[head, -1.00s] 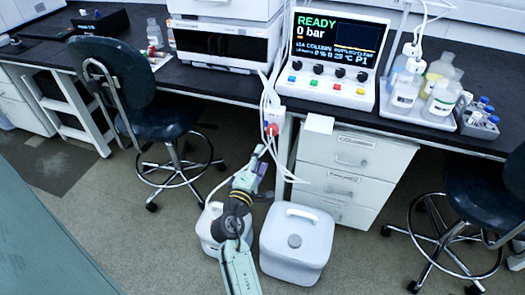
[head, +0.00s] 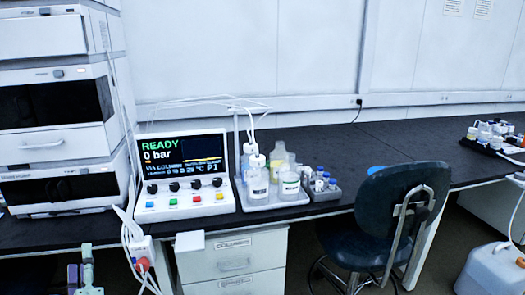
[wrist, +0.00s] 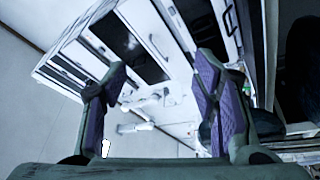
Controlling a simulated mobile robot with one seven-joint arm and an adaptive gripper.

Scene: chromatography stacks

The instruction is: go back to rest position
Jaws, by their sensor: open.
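My gripper (wrist: 160,78) is open and empty in the wrist view, its two purple-padded fingers wide apart. Nothing lies between the fingertips; the tilted white instrument stack (wrist: 140,35) shows behind them at a distance. In the head view, part of my gripper (head: 80,268) shows at the bottom left edge, in front of the bench and below its top. The rest of my arm is out of the head view.
A control unit (head: 184,172) reads READY, 0 bar. Bottles stand in a white tray (head: 272,203) right of it. The red-and-white plug (head: 141,264) with cables hangs at the bench front near my gripper. A dark chair (head: 398,213) stands at right. The bench top (head: 400,142) is clear behind it.

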